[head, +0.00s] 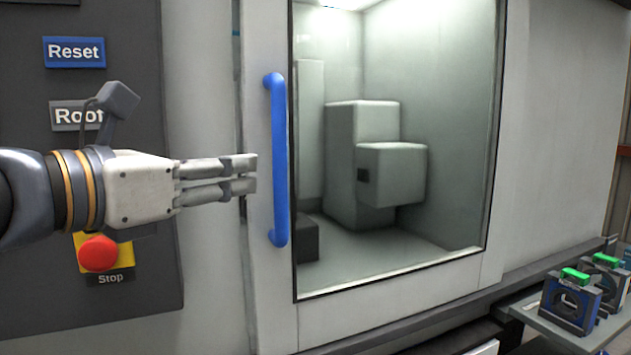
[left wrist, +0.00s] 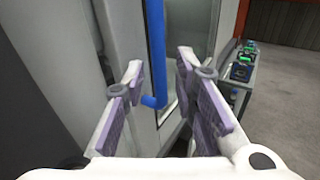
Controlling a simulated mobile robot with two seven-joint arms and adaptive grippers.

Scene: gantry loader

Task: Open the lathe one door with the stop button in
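The lathe door (head: 265,325) has a large window and stands against the panel on its left, with only a narrow seam there. Its upright blue handle (head: 278,160) also shows in the left wrist view (left wrist: 155,45). My left gripper (head: 254,175) points right at the handle, its fingertips just short of it in the head view. In the left wrist view the fingers (left wrist: 160,72) are apart, with the handle's lower end seen between them. The red stop button (head: 98,253) sits on a yellow plate, partly behind my arm. I cannot tell whether it is pressed in. My right gripper is not in view.
The dark control panel (head: 40,310) carries a blue Reset label (head: 74,52) and a grey label (head: 70,117) partly covered by my gripper. Blue-and-black fixtures with green tops (head: 568,300) stand on a shelf at lower right. Grey machine blocks (head: 360,165) show behind the glass.

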